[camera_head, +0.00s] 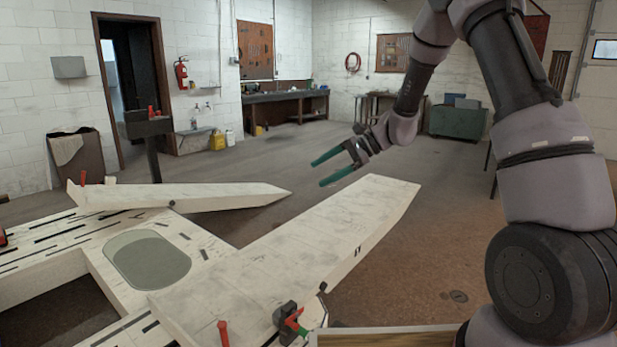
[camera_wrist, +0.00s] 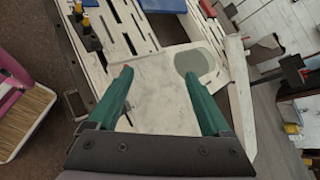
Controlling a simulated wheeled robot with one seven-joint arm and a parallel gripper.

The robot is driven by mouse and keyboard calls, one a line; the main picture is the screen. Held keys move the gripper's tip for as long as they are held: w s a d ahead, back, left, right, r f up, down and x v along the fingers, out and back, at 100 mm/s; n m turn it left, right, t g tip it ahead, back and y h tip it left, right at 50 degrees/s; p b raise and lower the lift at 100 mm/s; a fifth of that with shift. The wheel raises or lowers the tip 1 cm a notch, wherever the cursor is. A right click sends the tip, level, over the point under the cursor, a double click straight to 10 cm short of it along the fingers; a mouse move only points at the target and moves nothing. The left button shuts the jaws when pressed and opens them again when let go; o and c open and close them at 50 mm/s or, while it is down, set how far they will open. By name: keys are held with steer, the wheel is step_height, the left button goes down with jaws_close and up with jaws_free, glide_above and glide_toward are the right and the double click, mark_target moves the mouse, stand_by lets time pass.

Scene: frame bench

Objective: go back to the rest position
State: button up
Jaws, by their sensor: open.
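My gripper (camera_head: 330,168) has two green fingers and is open. In the head view it is held in the air above the near white beam (camera_head: 290,255), close to its far end, with nothing between the fingers. In the wrist view the open gripper (camera_wrist: 158,90) points at a white surface of the frame bench, and the gap between the fingertips is empty.
The white slotted frame bench (camera_head: 60,240) has an oval grey plate (camera_head: 147,259) and a second beam (camera_head: 180,195). A black-and-red clamp (camera_head: 290,322) sits by the near beam. Floor beyond (camera_head: 440,200) is clear.

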steer(key=s+d+r+n+t+h, duration=0.1)
steer(key=s+d+r+n+h, duration=0.1)
steer(key=s+d+r, duration=0.3)
steer(key=s+d+r+n+h, duration=0.2)
steer(key=s+d+r, duration=0.1)
steer(key=s+r, duration=0.4)
steer(key=s+d+r+n+t+h, duration=0.1)
steer(key=s+d+r+t+h, duration=0.2)
steer(key=s+d, duration=0.3)
steer(key=s+d+r+n+t+h, duration=0.2)
steer(key=s+d+r+t, duration=0.1)
steer(key=s+d, duration=0.3)
steer(key=shift+s+d+r+n+h, duration=0.15)
steer(key=shift+s+r+n+h, duration=0.2)
steer(key=shift+s+r, duration=0.5)
